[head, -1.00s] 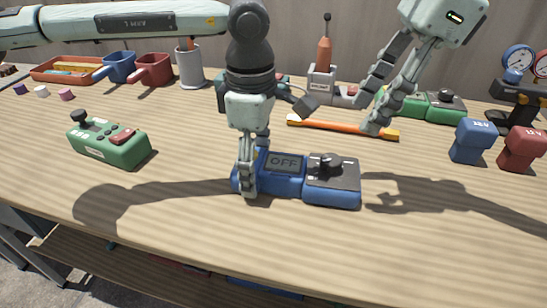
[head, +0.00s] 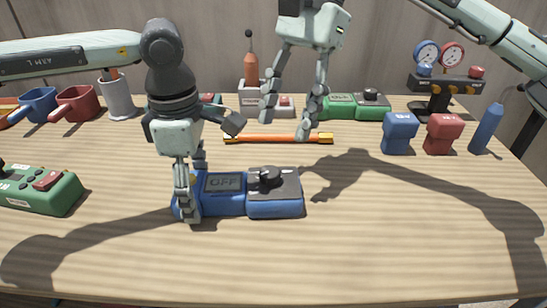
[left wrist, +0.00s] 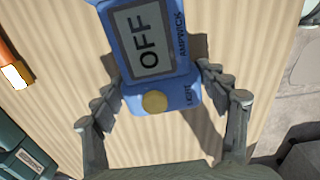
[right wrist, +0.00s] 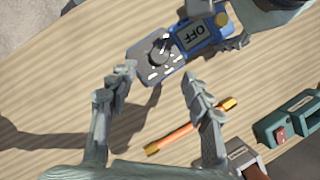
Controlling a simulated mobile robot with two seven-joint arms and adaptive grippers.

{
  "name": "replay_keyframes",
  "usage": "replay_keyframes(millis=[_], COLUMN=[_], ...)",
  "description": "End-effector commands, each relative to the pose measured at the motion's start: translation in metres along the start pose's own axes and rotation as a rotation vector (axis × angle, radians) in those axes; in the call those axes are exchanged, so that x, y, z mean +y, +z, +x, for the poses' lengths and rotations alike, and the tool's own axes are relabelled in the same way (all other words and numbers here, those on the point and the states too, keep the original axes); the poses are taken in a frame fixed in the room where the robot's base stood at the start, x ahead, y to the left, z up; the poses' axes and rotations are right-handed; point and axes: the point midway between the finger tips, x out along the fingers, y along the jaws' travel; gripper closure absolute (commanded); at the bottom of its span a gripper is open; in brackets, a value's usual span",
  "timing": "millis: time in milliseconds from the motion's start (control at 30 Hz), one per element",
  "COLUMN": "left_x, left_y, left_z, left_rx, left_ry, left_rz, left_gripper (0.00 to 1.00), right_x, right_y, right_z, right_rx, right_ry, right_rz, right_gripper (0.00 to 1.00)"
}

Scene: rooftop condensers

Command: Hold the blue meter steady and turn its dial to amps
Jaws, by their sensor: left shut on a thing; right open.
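The blue meter (head: 224,204) lies on the table with its screen reading OFF. Its black dial (head: 268,178) sits on the dark panel at the right end. My left gripper (head: 188,208) is shut on the meter's left end, beside the screen. In the left wrist view the meter (left wrist: 165,85) shows between the fingers, but the dial is out of frame. My right gripper (head: 290,125) is open and empty, above the table behind the meter. In the right wrist view the dial (right wrist: 159,53) and its panel lie beyond the open fingers (right wrist: 160,85).
An orange-handled tool (head: 285,139) lies behind the meter. A green meter (head: 350,107) stands farther back, another green device (head: 45,190) at left. Blue (head: 399,133) and red (head: 442,133) blocks and a gauge set (head: 440,75) are at right. The table front is clear.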

Motion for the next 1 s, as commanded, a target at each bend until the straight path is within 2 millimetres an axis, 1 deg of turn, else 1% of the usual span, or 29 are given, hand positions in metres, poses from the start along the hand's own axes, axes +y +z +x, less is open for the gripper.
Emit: replay_keyframes(millis=[33, 200, 300, 400, 533, 800, 1000], left_x=[0.000, 0.000, 0.000, 0.000, 0.000, 0.000, 0.000], left_y=[0.000, 0.000, 0.000, 0.000, 0.000, 0.000, 0.000], left_z=[0.000, 0.000, 0.000, 0.000, 0.000, 0.000, 0.000], left_rx=[0.000, 0.000, 0.000, 0.000, 0.000, -0.001, -0.001], left_ry=[0.000, 0.000, 0.000, 0.000, 0.000, 0.000, 0.000], left_rz=[0.001, 0.001, 0.001, 0.001, 0.001, 0.001, 0.001], left_gripper=[0.74, 0.74, 0.74, 0.74, 0.74, 0.74, 0.74], right_x=[0.001, 0.001, 0.001, 0.000, 0.000, 0.000, 0.000], right_y=[0.000, 0.000, 0.000, 0.000, 0.000, 0.000, 0.000], right_z=[0.011, 0.044, 0.059, 0.069, 0.075, 0.076, 0.075], right_rx=[-0.001, -0.001, 0.000, -0.001, -0.001, 0.000, 0.000], right_ry=[0.003, 0.003, 0.001, 0.000, 0.000, -0.001, -0.001], right_rz=[0.000, -0.001, 0.000, 0.001, 0.001, 0.001, 0.001], right_gripper=[0.51, 0.51, 0.51, 0.51, 0.51, 0.51, 0.75])
